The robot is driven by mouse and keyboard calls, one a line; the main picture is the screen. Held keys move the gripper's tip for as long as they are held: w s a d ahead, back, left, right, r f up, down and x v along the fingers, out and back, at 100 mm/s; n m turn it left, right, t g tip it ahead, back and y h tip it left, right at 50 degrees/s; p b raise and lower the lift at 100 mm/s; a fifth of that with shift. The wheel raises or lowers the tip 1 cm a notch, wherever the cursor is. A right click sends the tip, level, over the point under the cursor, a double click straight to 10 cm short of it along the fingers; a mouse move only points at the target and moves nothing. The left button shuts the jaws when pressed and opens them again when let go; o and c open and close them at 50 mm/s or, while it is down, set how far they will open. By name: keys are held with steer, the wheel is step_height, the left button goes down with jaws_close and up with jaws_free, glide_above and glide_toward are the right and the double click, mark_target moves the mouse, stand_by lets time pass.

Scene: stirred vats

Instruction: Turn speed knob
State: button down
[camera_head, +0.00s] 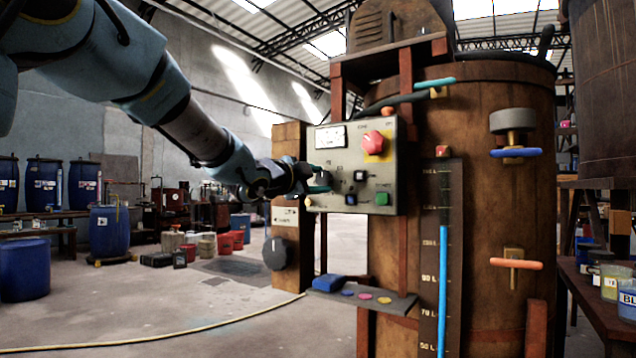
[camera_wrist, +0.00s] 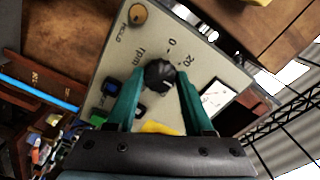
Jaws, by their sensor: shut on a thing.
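The speed knob (camera_wrist: 160,76) is a small black round knob on the beige control panel (camera_head: 395,160), with "rpm", "0" and "20" printed around it in the wrist view. My gripper (camera_wrist: 161,73) has its two teal fingers on either side of the knob and is shut on it. In the head view my gripper (camera_head: 320,180) reaches the panel's left side from the left and mostly hides the knob there.
The panel also carries a red knob on yellow (camera_head: 373,143), a green button (camera_head: 382,198) and a white meter (camera_head: 331,137). A shelf (camera_head: 385,300) juts out below. The rusty vat (camera_head: 500,210) stands behind, with a blue-filled level gauge (camera_head: 443,280). A large grey dial (camera_head: 276,253) sits lower left.

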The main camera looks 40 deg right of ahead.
steer(key=shift+c, duration=1.4)
jaws_free()
steer(key=v, duration=1)
steer(key=shift+a, duration=0.35)
